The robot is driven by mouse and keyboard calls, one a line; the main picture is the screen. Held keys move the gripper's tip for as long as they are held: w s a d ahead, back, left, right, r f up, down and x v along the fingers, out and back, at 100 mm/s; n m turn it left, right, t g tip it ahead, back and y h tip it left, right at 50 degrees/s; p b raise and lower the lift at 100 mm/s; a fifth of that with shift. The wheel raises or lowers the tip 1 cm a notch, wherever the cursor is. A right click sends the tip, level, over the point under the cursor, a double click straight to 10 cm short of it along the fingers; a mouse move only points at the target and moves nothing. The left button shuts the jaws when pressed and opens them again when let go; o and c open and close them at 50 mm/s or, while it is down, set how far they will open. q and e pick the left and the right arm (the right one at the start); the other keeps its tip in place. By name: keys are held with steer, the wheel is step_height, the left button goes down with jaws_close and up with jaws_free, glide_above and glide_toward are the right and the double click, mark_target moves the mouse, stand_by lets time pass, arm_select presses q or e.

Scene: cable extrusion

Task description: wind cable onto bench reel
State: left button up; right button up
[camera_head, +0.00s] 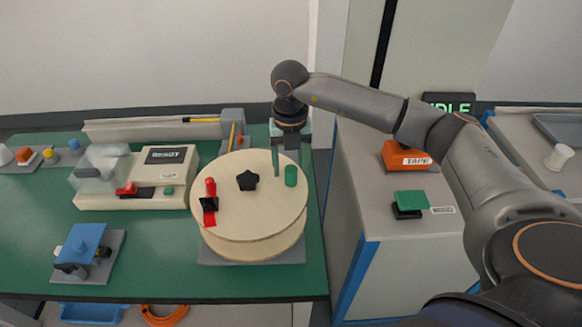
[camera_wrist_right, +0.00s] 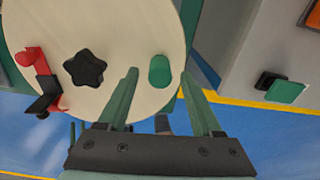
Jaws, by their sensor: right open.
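The bench reel (camera_head: 262,212) is a round, pale wooden drum lying flat on a grey base on the green bench. Its top carries a black star knob (camera_head: 247,180), a red clamp with a black tab (camera_head: 209,200) and an upright green handle (camera_head: 291,176) near the right rim. My right gripper (camera_head: 289,165) reaches down over the reel's far right side with its fingers open and empty. In the right wrist view, the green handle (camera_wrist_right: 160,70) appears between the two fingertips (camera_wrist_right: 158,78); contact cannot be told. My left gripper is out of view.
A machine reading READY (camera_head: 166,157) stands left of the reel. A blue-topped fixture (camera_head: 86,243) sits front left. Right, across a gap, a grey cabinet (camera_head: 400,220) holds an orange TAPE block (camera_head: 405,155) and a green-topped button (camera_head: 411,199). An orange coil (camera_head: 163,315) lies below the bench.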

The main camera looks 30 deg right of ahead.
steer(key=shift+f, duration=0.8)
steer(key=shift+c, duration=0.3)
jaws_close()
stand_by(0.6)
